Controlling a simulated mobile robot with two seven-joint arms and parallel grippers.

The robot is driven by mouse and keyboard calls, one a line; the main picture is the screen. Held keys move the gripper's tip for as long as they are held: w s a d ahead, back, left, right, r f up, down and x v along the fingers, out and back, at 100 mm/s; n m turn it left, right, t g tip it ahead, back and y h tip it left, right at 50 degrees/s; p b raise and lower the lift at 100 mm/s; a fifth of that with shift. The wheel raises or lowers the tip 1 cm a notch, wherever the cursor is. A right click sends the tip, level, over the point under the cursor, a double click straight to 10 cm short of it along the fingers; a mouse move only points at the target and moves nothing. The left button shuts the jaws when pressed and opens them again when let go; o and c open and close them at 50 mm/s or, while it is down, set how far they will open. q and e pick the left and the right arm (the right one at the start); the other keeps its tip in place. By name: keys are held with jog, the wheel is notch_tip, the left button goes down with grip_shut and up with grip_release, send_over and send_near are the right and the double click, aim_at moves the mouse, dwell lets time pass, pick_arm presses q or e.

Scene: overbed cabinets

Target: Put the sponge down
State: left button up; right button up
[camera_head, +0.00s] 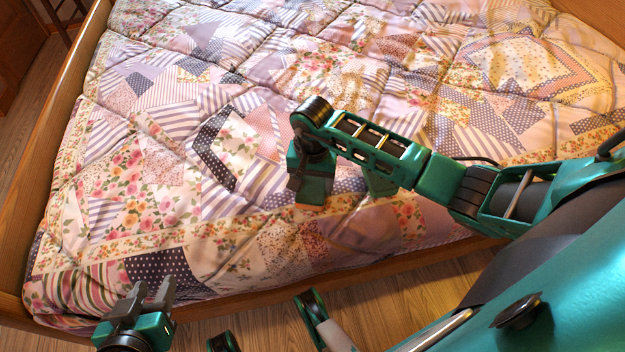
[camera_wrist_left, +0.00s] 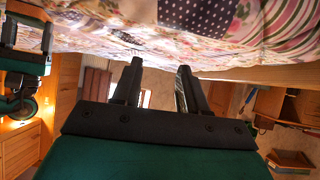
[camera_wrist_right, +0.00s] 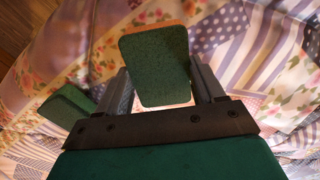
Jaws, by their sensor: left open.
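The sponge (camera_wrist_right: 156,62) is a dark green block with a brownish layer along its edge. In the right wrist view it sits between the two fingers of my right gripper (camera_wrist_right: 160,80), which is shut on it. In the head view my right gripper (camera_head: 309,190) points down over the bed (camera_head: 150,190), with a brownish edge of the sponge (camera_head: 309,207) showing below it. Whether the sponge touches the quilt is unclear. My left gripper (camera_head: 151,288) is open and empty beside the bed's front edge; its spread fingers also show in the left wrist view (camera_wrist_left: 160,68).
A second green block (camera_wrist_right: 66,106) shows left of the fingers in the right wrist view, partly hidden. The patchwork quilt is otherwise clear and slightly rumpled. A wooden bed rail (camera_head: 48,130) runs along the left. Wooden floor (camera_head: 385,292) lies in front.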

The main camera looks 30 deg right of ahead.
jog(key=o, duration=0.4)
jog(key=shift+o, duration=0.2)
jog(key=shift+r, duration=0.1)
